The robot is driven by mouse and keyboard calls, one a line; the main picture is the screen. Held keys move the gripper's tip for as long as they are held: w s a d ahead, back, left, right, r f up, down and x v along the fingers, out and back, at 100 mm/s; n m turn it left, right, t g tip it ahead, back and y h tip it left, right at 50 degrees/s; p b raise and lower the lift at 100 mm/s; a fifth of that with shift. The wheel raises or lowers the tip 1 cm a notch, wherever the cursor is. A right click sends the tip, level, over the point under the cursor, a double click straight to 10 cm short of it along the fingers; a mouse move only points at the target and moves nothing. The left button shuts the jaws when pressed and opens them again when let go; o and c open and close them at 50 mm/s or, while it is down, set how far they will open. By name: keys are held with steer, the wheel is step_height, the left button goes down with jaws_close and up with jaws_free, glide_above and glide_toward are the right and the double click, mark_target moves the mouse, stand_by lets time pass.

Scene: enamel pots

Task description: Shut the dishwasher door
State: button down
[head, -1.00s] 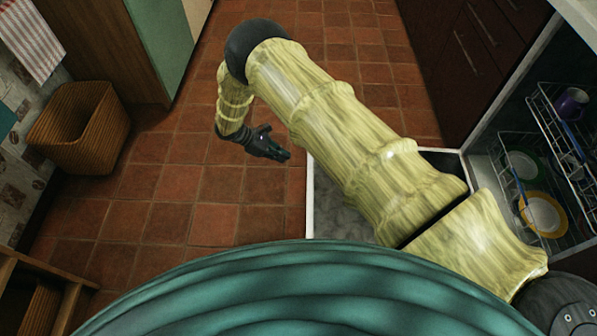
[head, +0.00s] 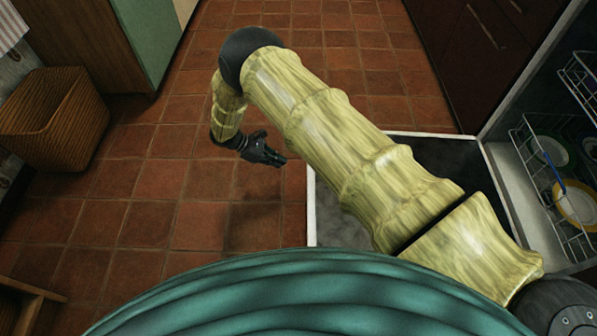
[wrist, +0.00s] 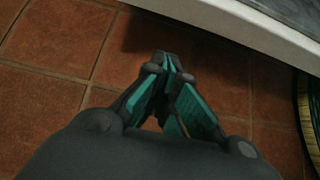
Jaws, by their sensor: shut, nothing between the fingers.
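The dishwasher door (head: 329,215) lies folded down low over the floor at the right, with a white rim and a grey inner face. My arm crosses over it and hides part of it. The open dishwasher (head: 520,165) is at the right, with racks inside. My gripper (head: 281,160) is shut and empty, just left of the door's outer edge in the head view. In the wrist view, the closed fingertips (wrist: 168,62) are over the floor tiles, and the door's white edge (wrist: 245,25) runs across the upper right, apart from them.
Plates (head: 575,203) sit in the lower rack (head: 545,160). A wicker basket (head: 50,120) stands at the left, and a wooden piece of furniture (head: 30,292) is at the lower left. Dark cabinets (head: 480,50) stand beyond the dishwasher. The tiled floor (head: 150,205) between is clear.

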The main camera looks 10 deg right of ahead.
steer(key=b+x, duration=0.2)
steer(key=x, duration=0.3)
steer(key=b+x, duration=0.2)
steer(key=x, duration=0.3)
steer(key=shift+f, duration=0.45)
steer(key=shift+d+r+b, duration=0.1)
steer(key=shift+r+b, duration=0.8)
steer(key=shift+r, duration=1.25)
steer(key=shift+r, duration=0.15)
